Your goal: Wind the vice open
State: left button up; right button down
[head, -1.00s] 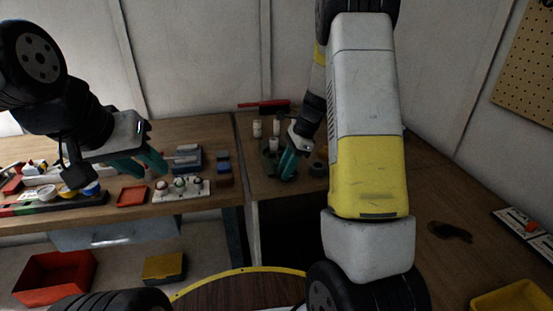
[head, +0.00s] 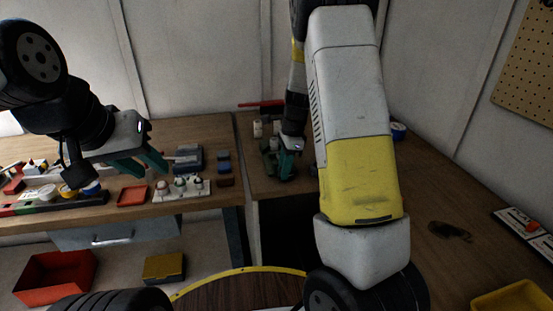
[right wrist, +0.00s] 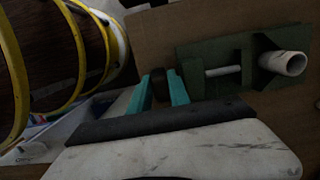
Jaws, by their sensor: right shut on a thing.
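The green vice (head: 268,158) stands on the back bench, partly hidden beside my right gripper. In the right wrist view the vice (right wrist: 205,83) shows as a green body with a pale screw rod (right wrist: 223,71) and a white tube (right wrist: 283,62) at its far end. My right gripper (head: 288,165) is at the vice's near right side. In the wrist view its teal fingers (right wrist: 159,90) are shut on a small dark piece, apparently the vice handle (right wrist: 159,80). My left gripper (head: 142,165) is open and empty above the left bench.
Below my left gripper are a red tray (head: 132,195) and a white panel with several knobs (head: 182,190).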

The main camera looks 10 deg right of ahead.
jog(key=h, duration=0.2)
jog(key=a+h, duration=0.1)
jog(key=h, duration=0.1)
jog(key=shift+f+h, duration=0.2)
jog(key=shift+h, duration=0.1)
jog(key=shift+a+f+h, duration=0.15)
jog(key=shift+f+h, duration=0.05)
jog(key=shift+h, duration=0.9)
jog(key=shift+a+f+h, duration=0.1)
jog(key=shift+f+h, duration=0.05)
jog(key=shift+h, duration=0.95)
jog(key=c, duration=1.5)
grip_release()
